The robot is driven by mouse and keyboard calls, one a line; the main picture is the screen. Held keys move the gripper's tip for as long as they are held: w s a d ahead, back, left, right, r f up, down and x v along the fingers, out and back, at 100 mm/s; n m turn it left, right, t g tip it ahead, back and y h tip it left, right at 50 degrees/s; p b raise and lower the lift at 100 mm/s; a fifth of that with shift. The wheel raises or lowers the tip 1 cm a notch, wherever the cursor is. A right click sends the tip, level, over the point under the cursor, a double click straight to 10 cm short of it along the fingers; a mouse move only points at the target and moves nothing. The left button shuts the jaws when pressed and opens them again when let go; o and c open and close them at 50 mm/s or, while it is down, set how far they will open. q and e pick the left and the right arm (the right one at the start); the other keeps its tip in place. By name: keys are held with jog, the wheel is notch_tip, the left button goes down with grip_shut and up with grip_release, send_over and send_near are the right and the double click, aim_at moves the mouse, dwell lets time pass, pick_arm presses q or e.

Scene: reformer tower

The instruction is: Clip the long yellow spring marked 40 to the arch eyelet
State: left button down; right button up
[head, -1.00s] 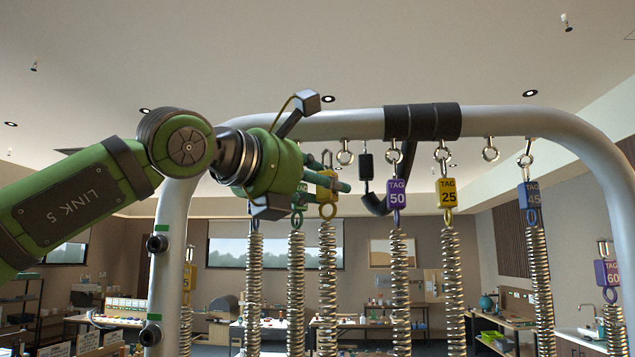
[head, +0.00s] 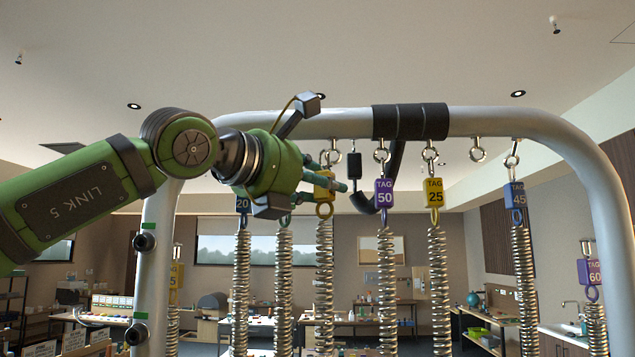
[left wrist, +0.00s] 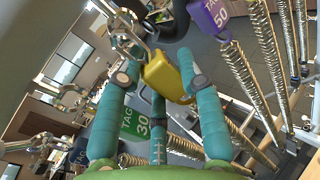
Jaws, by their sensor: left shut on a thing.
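The long yellow-tagged spring (head: 325,265) hangs down from a yellow tag (head: 320,190). My left gripper (head: 338,182) is shut on this tag, just under the arch (head: 275,124). In the left wrist view the yellow tag (left wrist: 168,78) sits between the teal fingers. Its number cannot be read. The metal clip (left wrist: 130,45) above the tag is close to the arch eyelet (head: 335,153); in the head view they overlap, and I cannot tell whether they are joined. My right gripper is not in view.
Purple 50 (head: 384,192), yellow 25 (head: 434,192) and blue 45 (head: 517,195) hang on eyelets to the right. A bare eyelet (head: 478,152) is between 25 and 45. Blue 20 (head: 243,204) and green 30 (left wrist: 136,124) hang near my gripper. A black sleeve (head: 410,121) wraps the arch.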

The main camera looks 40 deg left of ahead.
pick_arm(q)
jog(key=shift+w+a, duration=0.1)
jog(key=shift+w, duration=1.05)
jog(key=shift+s, duration=0.1)
jog(key=shift+f, duration=0.35)
jog(key=shift+c, duration=2.1)
grip_release()
jog(key=shift+s, duration=0.1)
